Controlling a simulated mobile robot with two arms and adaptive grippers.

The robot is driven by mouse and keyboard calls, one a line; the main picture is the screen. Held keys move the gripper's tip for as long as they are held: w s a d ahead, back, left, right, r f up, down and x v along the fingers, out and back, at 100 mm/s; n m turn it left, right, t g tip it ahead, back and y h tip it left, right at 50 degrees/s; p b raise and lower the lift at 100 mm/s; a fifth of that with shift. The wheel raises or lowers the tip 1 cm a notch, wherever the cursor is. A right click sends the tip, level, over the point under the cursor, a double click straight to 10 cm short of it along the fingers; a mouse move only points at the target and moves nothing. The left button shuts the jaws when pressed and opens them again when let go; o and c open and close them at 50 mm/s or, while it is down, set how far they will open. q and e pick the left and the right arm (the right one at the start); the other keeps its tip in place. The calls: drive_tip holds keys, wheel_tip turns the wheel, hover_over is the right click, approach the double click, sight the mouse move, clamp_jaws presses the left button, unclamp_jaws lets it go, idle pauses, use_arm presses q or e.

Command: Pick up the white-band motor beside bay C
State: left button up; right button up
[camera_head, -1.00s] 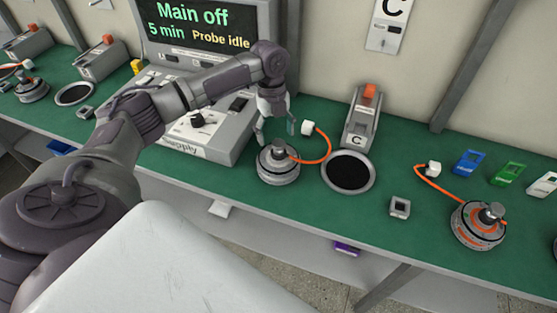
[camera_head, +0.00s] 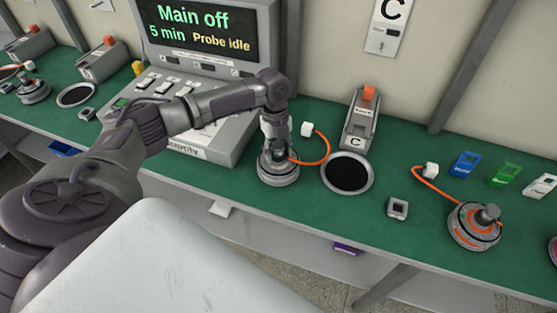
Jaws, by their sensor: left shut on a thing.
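The white-band motor (camera_head: 278,175) is a grey, round hub motor with a pale band. It stands upright on the green bench, left of the black round pad (camera_head: 348,173) in front of the bay C unit (camera_head: 361,122). An orange cable runs from it to a white connector (camera_head: 307,129) on the bench behind. My left gripper (camera_head: 279,157) reaches down from above and is shut on the motor's top, partly hiding it. The motor appears to rest on the bench. My right gripper is not in view.
An orange-band motor (camera_head: 475,226) with its own cable stands at the right. Blue (camera_head: 465,165) and green (camera_head: 504,173) tags lie behind it. A small grey block (camera_head: 397,208) lies near the front edge. The supply console (camera_head: 190,115) stands close on the left.

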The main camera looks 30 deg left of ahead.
use_arm(q)
clamp_jaws()
drive_tip(key=shift+w+r, duration=0.15)
drive_tip(key=shift+r, duration=0.1)
